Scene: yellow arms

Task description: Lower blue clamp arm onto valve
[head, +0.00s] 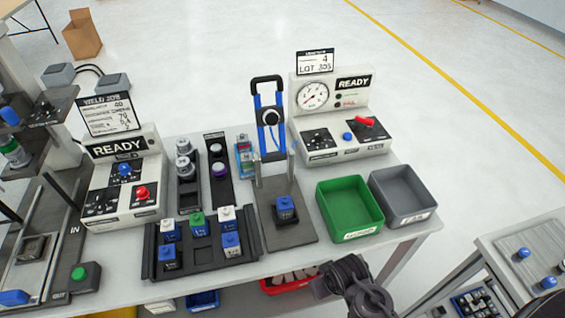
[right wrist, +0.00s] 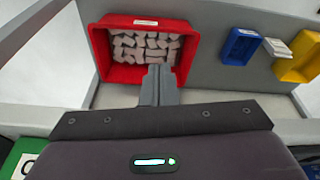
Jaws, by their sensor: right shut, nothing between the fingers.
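The blue clamp arm (head: 258,128) stands raised and upright on its fixture, with a black handle (head: 267,80) at the top. The valve (head: 285,208), a blue block, sits on the dark fixture base (head: 305,232) below and in front of the clamp. My right gripper (head: 340,275) is low at the table's front edge, in front of and below the fixture, apart from the clamp. In the right wrist view its fingers (right wrist: 159,72) are together and empty, with a red bin (right wrist: 101,62) of pale pieces beyond them. My left gripper is not in view.
A green bin (head: 350,235) and a grey bin (head: 402,218) stand right of the fixture. A gauge console (head: 312,148) is behind it. A rack (head: 200,268) of blue, green and white-topped valves lies left. Space above the fixture is clear.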

